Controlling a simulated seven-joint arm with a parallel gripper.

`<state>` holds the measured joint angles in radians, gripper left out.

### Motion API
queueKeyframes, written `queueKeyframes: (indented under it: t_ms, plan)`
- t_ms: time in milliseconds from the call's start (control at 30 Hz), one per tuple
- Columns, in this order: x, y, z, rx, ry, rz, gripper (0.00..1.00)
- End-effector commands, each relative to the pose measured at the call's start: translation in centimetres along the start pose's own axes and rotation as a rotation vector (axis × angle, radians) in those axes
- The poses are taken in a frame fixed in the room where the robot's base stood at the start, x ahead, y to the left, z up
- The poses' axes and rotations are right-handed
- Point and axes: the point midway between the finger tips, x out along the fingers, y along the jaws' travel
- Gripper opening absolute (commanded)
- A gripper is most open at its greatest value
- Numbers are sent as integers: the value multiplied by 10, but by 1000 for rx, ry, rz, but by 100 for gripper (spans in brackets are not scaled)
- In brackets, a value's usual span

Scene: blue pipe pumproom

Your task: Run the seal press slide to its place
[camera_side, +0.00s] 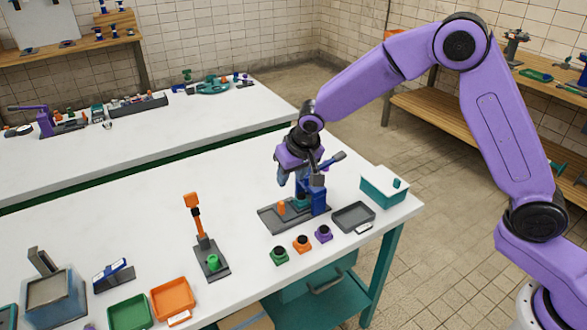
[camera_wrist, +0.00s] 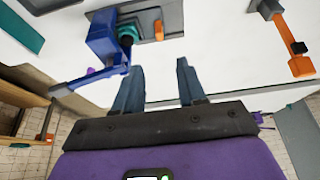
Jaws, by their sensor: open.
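The seal press is a blue upright body (camera_side: 316,199) on a long grey base (camera_side: 268,219), with a lever (camera_side: 333,160) sticking out at its top. An orange peg (camera_side: 281,208) stands on the base beside a teal part (camera_side: 301,201); I cannot tell which part is the slide. My gripper (camera_side: 287,183) is above the base, behind the press body, fingers spread and empty. In the wrist view my gripper (camera_wrist: 158,82) shows both fingers apart. The blue body (camera_wrist: 102,40), lever (camera_wrist: 88,81), teal part (camera_wrist: 127,34) and orange peg (camera_wrist: 159,30) lie beyond them.
Green (camera_side: 279,255), orange (camera_side: 301,244) and purple (camera_side: 323,235) pieces with black tops stand in front of the press. A grey tray (camera_side: 353,217) and teal box (camera_side: 383,188) are to its right. An orange-levered device (camera_side: 200,242) stands left. White table between them is clear.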

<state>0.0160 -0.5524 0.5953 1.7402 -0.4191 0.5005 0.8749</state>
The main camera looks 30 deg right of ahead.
Motion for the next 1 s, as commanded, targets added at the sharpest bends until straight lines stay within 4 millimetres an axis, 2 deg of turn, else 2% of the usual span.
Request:
queueKeyframes:
  t_ms: [200,633,867,1000]
  plan:
    - [-19,0,0,1,0,0,40]
    - [-22,0,0,1,-1,1,40]
    - [-37,0,-1,-1,1,0,40]
    - [-34,1,0,0,-2,2,40]
